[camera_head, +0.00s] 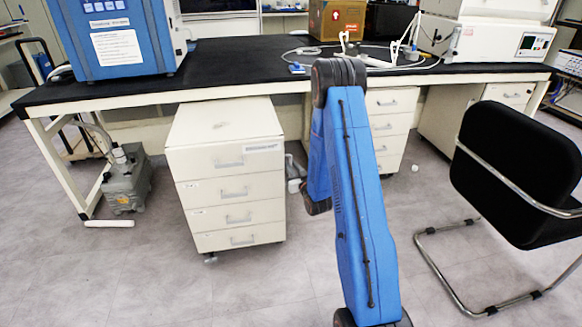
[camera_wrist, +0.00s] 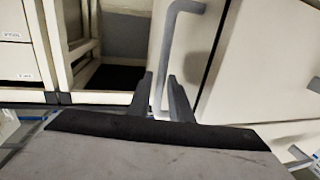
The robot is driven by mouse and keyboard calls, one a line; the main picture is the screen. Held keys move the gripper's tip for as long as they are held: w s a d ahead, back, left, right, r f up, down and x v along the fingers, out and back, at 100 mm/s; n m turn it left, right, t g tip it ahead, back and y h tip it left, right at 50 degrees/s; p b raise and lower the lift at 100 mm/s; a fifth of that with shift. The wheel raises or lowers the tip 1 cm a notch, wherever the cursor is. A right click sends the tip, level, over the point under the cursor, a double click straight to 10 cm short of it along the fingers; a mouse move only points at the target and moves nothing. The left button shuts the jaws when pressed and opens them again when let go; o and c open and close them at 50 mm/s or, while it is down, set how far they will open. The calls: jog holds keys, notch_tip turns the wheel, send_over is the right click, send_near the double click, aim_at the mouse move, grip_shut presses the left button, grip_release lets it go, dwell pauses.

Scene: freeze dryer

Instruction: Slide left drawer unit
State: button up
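The left drawer unit (camera_head: 228,185) is a cream cabinet with several stacked drawers, standing in front of the black-topped bench in the head view. Its drawers look shut, with metal handles on the front. A grey bar handle (camera_wrist: 168,50) on a pale front runs down between the fingertips in the picture. I cannot tell whether they touch it, or which drawer unit it belongs to.
A second drawer unit (camera_head: 390,125) stands under the bench (camera_head: 240,60), right of my arm. A black chair (camera_head: 515,165) is at the right. A grey pump (camera_head: 127,180) sits on the floor left of the left unit. The floor (camera_head: 240,295) in front is clear.

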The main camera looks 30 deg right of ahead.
jog(key=s+a, duration=0.1)
jog(key=s, duration=1)
jog(key=s+a+r+n+g, duration=0.1)
jog(key=s+a+r+g, duration=0.3)
jog(key=r, duration=0.5)
jog(key=s+a+r+g, duration=0.3)
jog(key=a+r, duration=0.2)
jog(key=r, duration=0.3)
jog(key=s+a+r+g, duration=0.2)
jog(key=s+a+r, duration=0.1)
jog(key=s, duration=0.8)
jog(key=s+a+r+g+y, duration=0.1)
jog(key=s+a+r+g, duration=0.1)
jog(key=s, duration=0.9)
jog(key=s+a+r+g, duration=0.2)
jog(key=s+a+r, duration=0.1)
jog(key=s, duration=0.8)
jog(key=shift+s+a+r+y, duration=0.3)
jog(key=shift+a+r, duration=0.1)
jog(key=shift+a, duration=0.5)
